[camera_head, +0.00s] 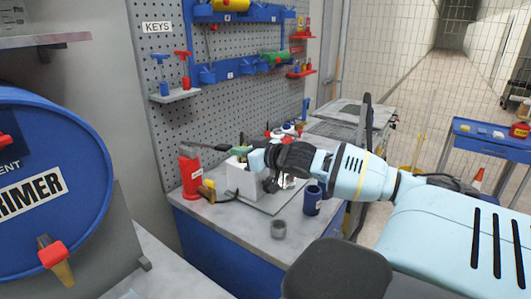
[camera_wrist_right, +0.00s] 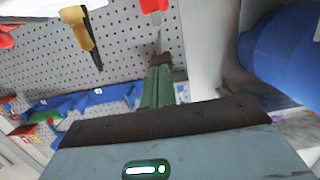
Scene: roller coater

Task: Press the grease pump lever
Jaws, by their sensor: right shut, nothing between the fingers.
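The grease pump is a red upright cylinder (camera_head: 190,174) with a pale label, standing at the left back of the grey worktop. A dark lever (camera_head: 207,147) reaches from its top towards the right. My right gripper (camera_head: 240,153) comes in from the right, above the worktop, with its green fingertips near the lever's right end. I cannot tell whether they touch it. In the right wrist view the green fingers (camera_wrist_right: 157,85) are together and empty. A small dark red piece shows at their tips, which I cannot identify surely. My left gripper is out of view.
A white box (camera_head: 242,180) stands below my right gripper. A pegboard (camera_head: 225,110) with tools rises behind. A blue drum (camera_head: 45,195) stands at the left.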

